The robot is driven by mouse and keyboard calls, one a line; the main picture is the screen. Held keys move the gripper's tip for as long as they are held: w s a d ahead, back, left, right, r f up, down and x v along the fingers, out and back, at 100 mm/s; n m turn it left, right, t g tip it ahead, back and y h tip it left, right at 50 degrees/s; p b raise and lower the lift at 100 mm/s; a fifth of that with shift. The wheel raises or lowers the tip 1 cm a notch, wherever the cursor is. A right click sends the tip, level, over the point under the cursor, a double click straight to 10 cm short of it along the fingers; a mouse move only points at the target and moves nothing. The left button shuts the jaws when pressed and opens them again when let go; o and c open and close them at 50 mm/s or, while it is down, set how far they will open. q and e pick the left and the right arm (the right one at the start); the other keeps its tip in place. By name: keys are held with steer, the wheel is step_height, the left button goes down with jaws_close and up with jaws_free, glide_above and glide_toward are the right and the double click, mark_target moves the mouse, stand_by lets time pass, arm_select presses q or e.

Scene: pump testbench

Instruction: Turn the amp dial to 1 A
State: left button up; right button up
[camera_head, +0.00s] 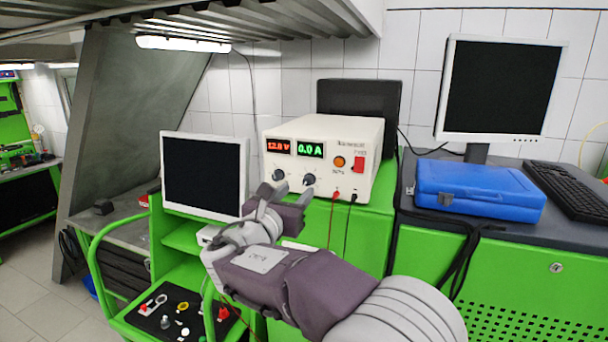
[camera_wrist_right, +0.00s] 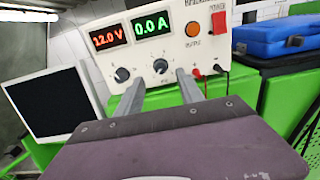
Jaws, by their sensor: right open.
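The cream power supply (camera_head: 335,128) stands on the green bench; its red display (camera_head: 279,147) reads 12.0 V and its green display (camera_head: 310,149) reads 0.0 A. The amp dial (camera_head: 309,180) is the dark knob under the green display, also clear in the right wrist view (camera_wrist_right: 160,66). The other knob (camera_wrist_right: 121,74) sits to its left, under the red display. My right gripper (camera_head: 285,193) is open and empty in front of the panel. In the right wrist view its two fingers (camera_wrist_right: 160,84) point toward the panel, with the amp dial between and beyond their tips. My left gripper is not visible.
Red and black leads (camera_head: 336,194) plug into the panel right of the dials, near an orange lamp (camera_head: 340,162) and red switch (camera_head: 358,164). A small monitor (camera_head: 204,172) stands left. A blue case (camera_head: 478,188) lies on the right-hand desk.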

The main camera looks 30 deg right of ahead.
mark_target(307, 181)
steer(key=p+x, duration=0.2)
steer(key=x, duration=0.4)
steer(key=shift+w+d+r+p, duration=0.1)
steer(key=shift+d+p, duration=0.1)
steer(key=shift+p, duration=0.15)
steer(key=shift+w+d, duration=0.2)
steer(key=shift+d, duration=0.05)
steer(key=shift+a, duration=0.1)
steer(key=shift+s, duration=0.1)
steer(key=shift+c, duration=0.2)
